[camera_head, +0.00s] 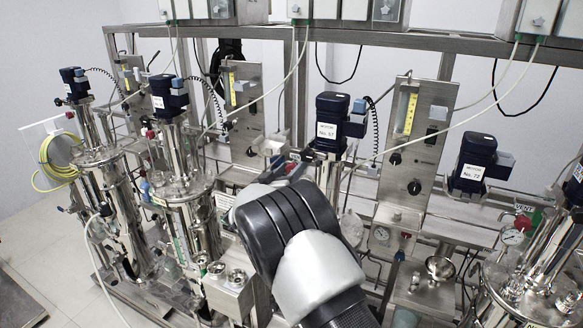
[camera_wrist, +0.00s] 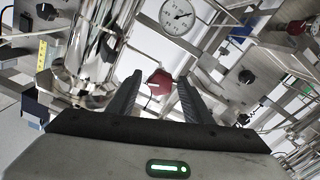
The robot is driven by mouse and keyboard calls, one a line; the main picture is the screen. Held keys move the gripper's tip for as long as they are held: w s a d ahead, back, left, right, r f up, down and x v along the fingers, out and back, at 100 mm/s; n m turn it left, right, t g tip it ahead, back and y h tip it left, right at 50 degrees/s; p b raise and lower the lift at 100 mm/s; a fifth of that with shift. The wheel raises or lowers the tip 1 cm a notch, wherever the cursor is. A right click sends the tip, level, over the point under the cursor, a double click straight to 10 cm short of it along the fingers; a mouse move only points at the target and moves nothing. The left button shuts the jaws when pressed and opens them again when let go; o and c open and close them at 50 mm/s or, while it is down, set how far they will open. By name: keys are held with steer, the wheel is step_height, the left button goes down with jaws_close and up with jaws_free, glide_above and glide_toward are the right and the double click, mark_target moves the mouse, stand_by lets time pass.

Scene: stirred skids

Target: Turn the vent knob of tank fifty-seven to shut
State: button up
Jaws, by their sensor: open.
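The tank with the motor (camera_head: 330,120) labelled No. 57 stands in the middle of the head view; my arm hides most of its vessel. In the wrist view a red knob (camera_wrist: 160,78) shows between the two fingers of my gripper (camera_wrist: 157,90), beyond or level with their tips. A pale mark shows on the knob, but its setting is hard to read. The fingers stand apart on either side, with no clear contact. In the head view the knob is hidden behind my arm and hand.
A round gauge (camera_wrist: 176,16) sits close above the fingers in the wrist view. Two similar tanks stand at left, and motor No. 72 (camera_head: 473,165) is at right. Panels with flow tubes (camera_head: 410,115), pipes and hanging cables crowd the skid. Open floor (camera_head: 30,235) shows at lower left.

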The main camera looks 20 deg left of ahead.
steer(key=shift+w, duration=0.35)
steer(key=c, duration=1.1)
